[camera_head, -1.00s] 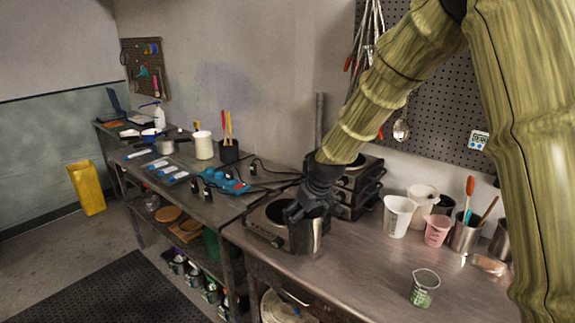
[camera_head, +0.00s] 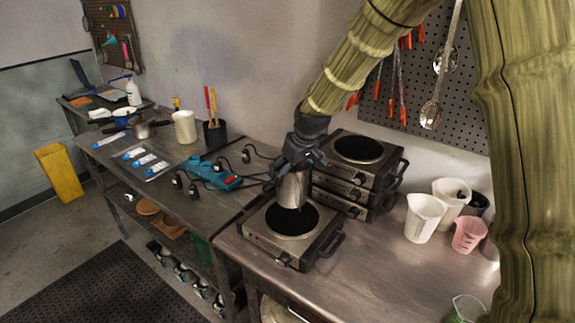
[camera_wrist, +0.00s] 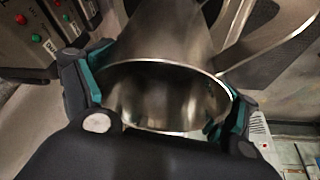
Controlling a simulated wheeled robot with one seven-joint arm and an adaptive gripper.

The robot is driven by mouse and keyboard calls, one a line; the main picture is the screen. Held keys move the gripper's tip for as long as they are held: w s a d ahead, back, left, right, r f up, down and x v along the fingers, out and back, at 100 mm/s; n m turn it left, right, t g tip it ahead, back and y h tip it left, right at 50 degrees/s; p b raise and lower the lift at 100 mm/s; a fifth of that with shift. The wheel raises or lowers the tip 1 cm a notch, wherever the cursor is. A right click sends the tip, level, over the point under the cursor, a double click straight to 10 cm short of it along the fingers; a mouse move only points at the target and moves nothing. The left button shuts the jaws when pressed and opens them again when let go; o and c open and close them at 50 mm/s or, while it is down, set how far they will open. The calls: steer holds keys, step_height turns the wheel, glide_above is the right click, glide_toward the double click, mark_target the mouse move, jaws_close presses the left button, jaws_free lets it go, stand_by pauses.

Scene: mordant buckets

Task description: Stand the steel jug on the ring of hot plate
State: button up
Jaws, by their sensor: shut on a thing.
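The steel jug (camera_head: 293,190) is in my gripper (camera_head: 298,166), over the back part of the hot plate's dark round ring (camera_head: 296,221). The hot plate (camera_head: 262,239) is the single one at the left end of the steel bench. The jug looks slightly tilted, and its lower end overlaps the ring in the head view; I cannot tell whether it touches. In the wrist view the jug's open rim (camera_wrist: 150,62) lies between the green-padded fingers of my gripper (camera_wrist: 168,95), which are shut on its sides. The jug's base is hidden there.
Stacked hot plates (camera_head: 350,175) stand close behind and right of the jug. White beakers (camera_head: 424,217) and a pink beaker (camera_head: 468,235) stand to the right. The steel bench's front middle (camera_head: 365,265) is clear.

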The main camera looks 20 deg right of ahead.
steer(key=shift+s+f+b, duration=0.1)
steer(key=shift+f+b, duration=0.1)
steer(key=shift+b, duration=0.1)
steer(key=shift+d+f+b, duration=0.15)
steer(key=shift+f+b, duration=0.2)
steer(key=shift+f, duration=0.2)
steer(key=shift+f+b, duration=1.3)
steer(key=shift+f, duration=0.6)
steer(key=shift+f+p, duration=0.35)
steer(key=shift+f, duration=0.15)
stand_by(0.3)
steer(key=shift+s, duration=0.1)
steer(key=o, duration=1.6)
steer(key=shift+f, duration=0.1)
